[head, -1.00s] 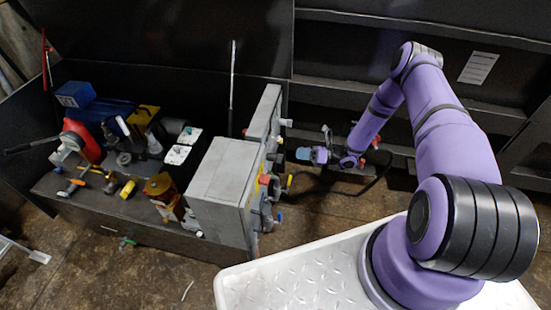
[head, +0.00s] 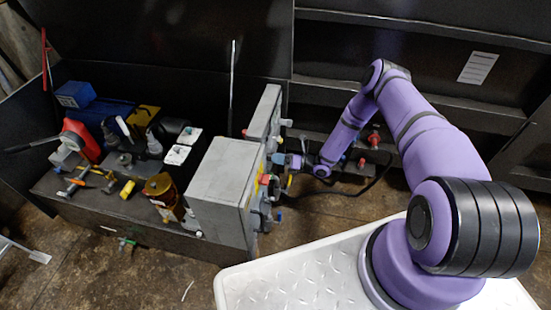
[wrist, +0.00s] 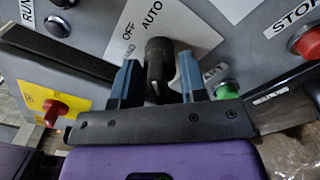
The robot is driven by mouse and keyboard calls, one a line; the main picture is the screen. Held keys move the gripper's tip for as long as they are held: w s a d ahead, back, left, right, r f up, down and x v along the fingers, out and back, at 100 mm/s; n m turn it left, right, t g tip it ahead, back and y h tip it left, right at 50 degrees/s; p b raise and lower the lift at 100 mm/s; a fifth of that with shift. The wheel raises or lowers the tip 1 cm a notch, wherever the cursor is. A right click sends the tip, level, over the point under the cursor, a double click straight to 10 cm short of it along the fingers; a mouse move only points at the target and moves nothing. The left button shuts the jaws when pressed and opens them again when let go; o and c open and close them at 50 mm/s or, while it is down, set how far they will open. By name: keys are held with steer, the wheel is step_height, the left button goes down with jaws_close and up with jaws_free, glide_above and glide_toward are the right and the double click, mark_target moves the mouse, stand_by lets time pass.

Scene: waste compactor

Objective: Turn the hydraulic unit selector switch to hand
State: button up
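In the wrist view a black selector switch (wrist: 158,58) stands on a grey panel, by a white label plate (wrist: 190,35) with OFF and AUTO readable. The fingers are open and grip nothing. Its body hides the lower part of the panel. In the head view my gripper (head: 290,161) is at the right face of the grey control boxes, and the switch cannot be made out there.
A green START button (wrist: 227,90) is just right of the right finger. A red STOP button (wrist: 307,43) is farther right, and a red knob on a yellow plate (wrist: 52,112) is at left. The large grey box (head: 218,180) stands nearest in the head view.

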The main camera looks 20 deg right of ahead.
steer(key=shift+w+a, duration=0.3)
steer(key=shift+a, duration=0.2)
steer(key=c, duration=0.6)
steer(key=shift+o, duration=0.2)
